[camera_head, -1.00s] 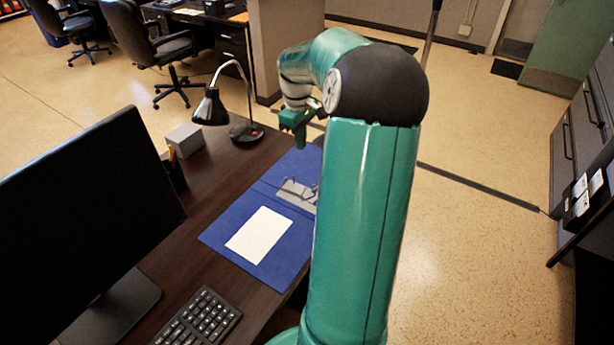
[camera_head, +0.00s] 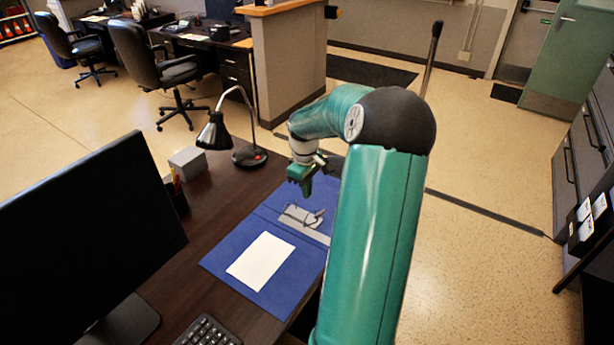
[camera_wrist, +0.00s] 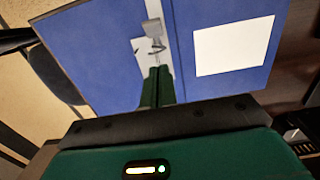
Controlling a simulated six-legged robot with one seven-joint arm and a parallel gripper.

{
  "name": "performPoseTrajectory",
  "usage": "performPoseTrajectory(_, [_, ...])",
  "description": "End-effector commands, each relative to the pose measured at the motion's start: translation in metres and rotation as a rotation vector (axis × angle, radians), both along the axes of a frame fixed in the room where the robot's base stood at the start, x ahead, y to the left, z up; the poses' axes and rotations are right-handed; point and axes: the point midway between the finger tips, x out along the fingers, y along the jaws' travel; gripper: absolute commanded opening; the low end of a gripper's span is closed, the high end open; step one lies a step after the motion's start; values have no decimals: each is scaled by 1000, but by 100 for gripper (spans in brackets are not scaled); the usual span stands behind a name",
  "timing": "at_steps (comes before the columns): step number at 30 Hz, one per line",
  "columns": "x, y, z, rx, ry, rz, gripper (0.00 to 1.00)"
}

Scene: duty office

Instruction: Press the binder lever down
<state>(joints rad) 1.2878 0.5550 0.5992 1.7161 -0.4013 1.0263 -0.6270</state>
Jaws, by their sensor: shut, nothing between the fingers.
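An open blue binder (camera_head: 222,261) lies on the dark desk, with a white sheet (camera_head: 261,261) on it. Its grey metal lever mechanism (camera_head: 303,216) with thin arched wire parts is near the binder's far right part. My gripper (camera_head: 302,190) is green, shut and empty. It points down above the far edge of the binder, just above the mechanism in the picture. In the wrist view the shut fingers (camera_wrist: 157,74) overlap the lower part of the mechanism (camera_wrist: 153,33), whose lever is partly hidden. I cannot tell whether they touch.
A black desk lamp (camera_head: 215,132), a grey box (camera_head: 188,163) and a pen holder (camera_head: 176,195) stand left of the binder. A monitor (camera_head: 85,240) and keyboard (camera_head: 208,332) are at the front left. Open floor lies to the right of the desk.

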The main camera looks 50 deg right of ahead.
Motion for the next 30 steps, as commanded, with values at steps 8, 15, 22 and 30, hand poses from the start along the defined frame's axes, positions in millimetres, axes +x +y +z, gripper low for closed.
performPoseTrajectory(8, [-24,-3,-37,2,2,-2,0])
performPoseTrajectory(15, [-31,-3,-44,0,0,-1,0])
performPoseTrajectory(22, [-31,-3,-43,0,0,-1,0])
performPoseTrajectory(30, [-36,-4,-44,2,-33,-3,0])
